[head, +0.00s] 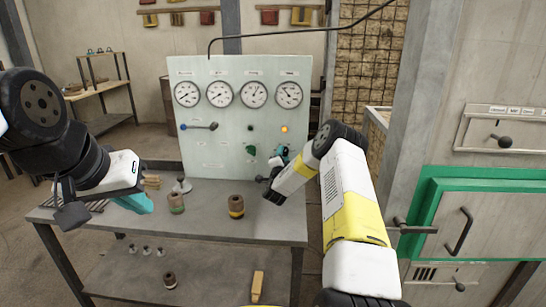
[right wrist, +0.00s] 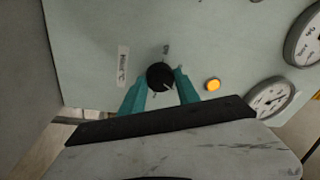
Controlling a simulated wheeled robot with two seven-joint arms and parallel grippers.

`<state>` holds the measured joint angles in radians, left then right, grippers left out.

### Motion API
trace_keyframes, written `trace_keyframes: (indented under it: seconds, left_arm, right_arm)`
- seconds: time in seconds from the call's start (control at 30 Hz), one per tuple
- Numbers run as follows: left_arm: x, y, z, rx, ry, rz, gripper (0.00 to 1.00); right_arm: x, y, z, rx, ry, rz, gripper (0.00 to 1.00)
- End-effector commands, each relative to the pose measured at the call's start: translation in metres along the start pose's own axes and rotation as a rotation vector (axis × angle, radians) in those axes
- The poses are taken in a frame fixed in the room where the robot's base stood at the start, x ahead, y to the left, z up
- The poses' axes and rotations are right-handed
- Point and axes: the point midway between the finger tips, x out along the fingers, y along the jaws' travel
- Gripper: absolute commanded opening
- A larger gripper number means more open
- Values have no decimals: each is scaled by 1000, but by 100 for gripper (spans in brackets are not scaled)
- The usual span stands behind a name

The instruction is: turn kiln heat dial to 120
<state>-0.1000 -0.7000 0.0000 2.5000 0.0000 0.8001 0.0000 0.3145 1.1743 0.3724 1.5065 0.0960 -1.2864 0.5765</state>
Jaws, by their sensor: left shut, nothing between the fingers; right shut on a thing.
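The heat dial is a round black knob (right wrist: 161,76) with a short white pointer mark, on the pale green panel (right wrist: 90,35) in the right wrist view. My right gripper (right wrist: 160,90) is shut on it, a teal finger on either side. In the head view my right gripper (head: 281,156) is at the panel's lower right, and the dial there is hidden behind it. Small scale marks show around the knob, but I cannot read its setting. My left gripper (head: 136,202) is shut and empty, over the left part of the metal table (head: 215,225).
A lit orange lamp (head: 284,129) is above my right gripper. Several gauges line the panel top, with a lever (head: 200,126) and green knob (head: 251,150) below. Two brown spools, a left one (head: 176,203) and a right one (head: 236,206), stand on the table. A green-framed door (head: 470,170) is at right.

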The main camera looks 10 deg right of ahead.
Motion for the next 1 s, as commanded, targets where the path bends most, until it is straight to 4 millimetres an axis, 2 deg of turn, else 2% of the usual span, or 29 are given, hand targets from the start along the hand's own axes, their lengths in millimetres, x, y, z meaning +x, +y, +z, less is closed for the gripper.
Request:
trace_keyframes:
  seconds: [0.07, 0.1, 0.2, 0.57, 1.0]
  left_arm:
    - [0, 0, 0, 0, 0, 0, 0]
    - [0, 0, 0, 0, 0, 0, 0]
    - [0, 0, 0, 0, 0, 0, 0]
    - [0, 0, 0, 0, 0, 0, 0]
    - [0, 0, 0, 0, 0, 0, 0]
  right_arm:
    - [0, 1, 1, -1, -1, 2, 0]
    - [0, 1, 1, -1, -1, 2, 44]
    - [0, 1, 0, -1, -1, 1, 60]
    - [-4, 0, 0, -2, -1, 1, 60]
    - [-69, 1, 1, -1, -3, 2, 60]
